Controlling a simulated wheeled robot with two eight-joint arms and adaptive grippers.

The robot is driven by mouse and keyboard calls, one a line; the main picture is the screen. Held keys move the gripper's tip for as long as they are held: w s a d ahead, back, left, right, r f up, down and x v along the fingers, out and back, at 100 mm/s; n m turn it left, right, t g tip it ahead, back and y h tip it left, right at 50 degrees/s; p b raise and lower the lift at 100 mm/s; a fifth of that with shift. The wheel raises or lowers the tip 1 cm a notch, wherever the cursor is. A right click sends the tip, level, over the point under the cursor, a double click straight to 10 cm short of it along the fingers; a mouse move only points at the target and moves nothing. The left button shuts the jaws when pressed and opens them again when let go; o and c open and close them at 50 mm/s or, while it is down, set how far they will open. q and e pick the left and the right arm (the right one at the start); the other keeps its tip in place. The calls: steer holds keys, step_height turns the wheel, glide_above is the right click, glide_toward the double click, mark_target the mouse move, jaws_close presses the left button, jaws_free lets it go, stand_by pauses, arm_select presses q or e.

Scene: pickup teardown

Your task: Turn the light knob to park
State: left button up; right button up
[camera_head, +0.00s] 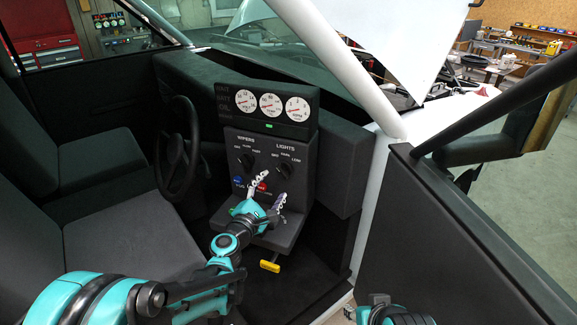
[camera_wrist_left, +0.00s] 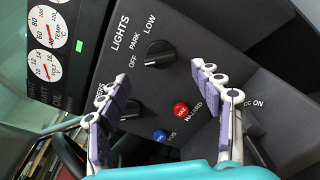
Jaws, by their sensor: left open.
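The black LIGHTS knob (camera_head: 284,171) is on the dark centre panel, below the labels OFF, PARK and LOW. It shows clearly in the left wrist view (camera_wrist_left: 159,54); I cannot tell for sure which label it points to. My left gripper (camera_head: 268,193) is open and empty in front of the panel, below the knobs. In the left wrist view its two purple-padded fingers (camera_wrist_left: 150,85) are spread apart, with the LIGHTS knob above the gap between them. The gripper appears apart from the knob.
The WIPERS knob (camera_head: 247,160) is left of the LIGHTS knob. A red HAZARD button (camera_wrist_left: 181,110) and a blue button (camera_wrist_left: 160,136) sit below. Gauges (camera_head: 270,104) are above. The steering wheel (camera_head: 178,150) is at left, and the open door (camera_head: 450,230) is at right.

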mark_target(282, 173)
arm_select(q)
steer(key=x, duration=0.7)
steer(key=shift+w+d+b, duration=0.1)
steer(key=shift+w+b, duration=0.1)
steer(key=shift+b, duration=0.2)
steer(key=c, duration=1.2)
